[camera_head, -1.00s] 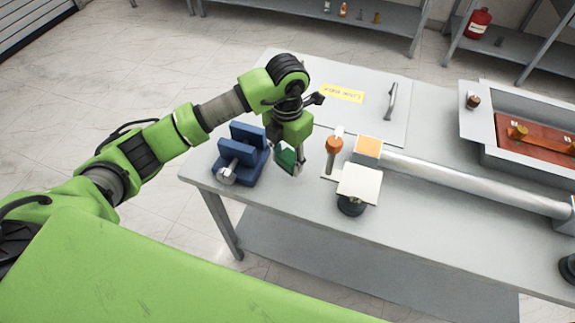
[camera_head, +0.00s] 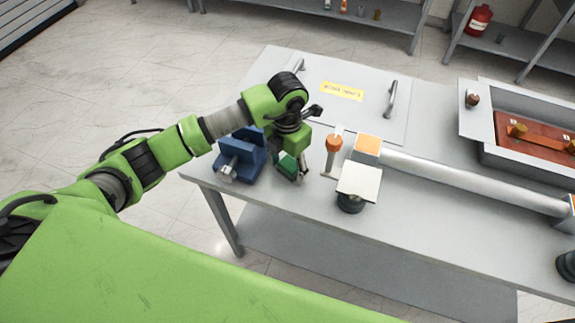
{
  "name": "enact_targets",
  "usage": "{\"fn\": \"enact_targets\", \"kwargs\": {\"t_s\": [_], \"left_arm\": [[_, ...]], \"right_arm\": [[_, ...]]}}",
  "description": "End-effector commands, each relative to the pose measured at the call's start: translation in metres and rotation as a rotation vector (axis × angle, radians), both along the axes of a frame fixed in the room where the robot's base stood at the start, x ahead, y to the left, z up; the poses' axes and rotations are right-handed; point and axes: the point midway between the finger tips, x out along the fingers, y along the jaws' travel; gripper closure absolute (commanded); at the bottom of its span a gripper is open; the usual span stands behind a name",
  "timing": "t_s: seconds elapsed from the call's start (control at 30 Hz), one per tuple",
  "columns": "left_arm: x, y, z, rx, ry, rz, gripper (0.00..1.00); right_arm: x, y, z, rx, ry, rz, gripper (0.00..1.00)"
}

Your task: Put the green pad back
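The green pad (camera_head: 287,166) is at my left gripper (camera_head: 293,173), over the front left of the grey table (camera_head: 420,214). The gripper points down, and its fingers appear shut on the pad, though they are partly hidden behind it. The pad is low, close to the table top; I cannot tell whether it touches. A blue vise-like block (camera_head: 241,158) with a silver screw end stands just left of the pad, apart from it. My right gripper is not in view.
An orange-topped post (camera_head: 333,143) and a white square plate (camera_head: 360,182) on a dark base stand right of the gripper. A long silver tube (camera_head: 470,178) runs right. A panel with a yellow label (camera_head: 341,91) and handles lies behind.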

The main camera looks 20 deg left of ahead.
Motion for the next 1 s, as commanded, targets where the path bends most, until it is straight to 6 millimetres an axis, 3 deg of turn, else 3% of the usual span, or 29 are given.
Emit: {"fn": "enact_targets", "kwargs": {"t_s": [0.27,0.7,1.0], "left_arm": [[0.001,0.0,0.012,-0.001,-0.004,-0.001,0.44],[0.001,0.0,0.101,0.0,-0.004,-0.002,0.44],[0.0,0.0,0.124,0.0,-0.001,0.0,0.44]], "right_arm": [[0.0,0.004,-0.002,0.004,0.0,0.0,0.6],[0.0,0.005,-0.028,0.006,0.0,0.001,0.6],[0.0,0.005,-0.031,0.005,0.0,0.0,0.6]]}}
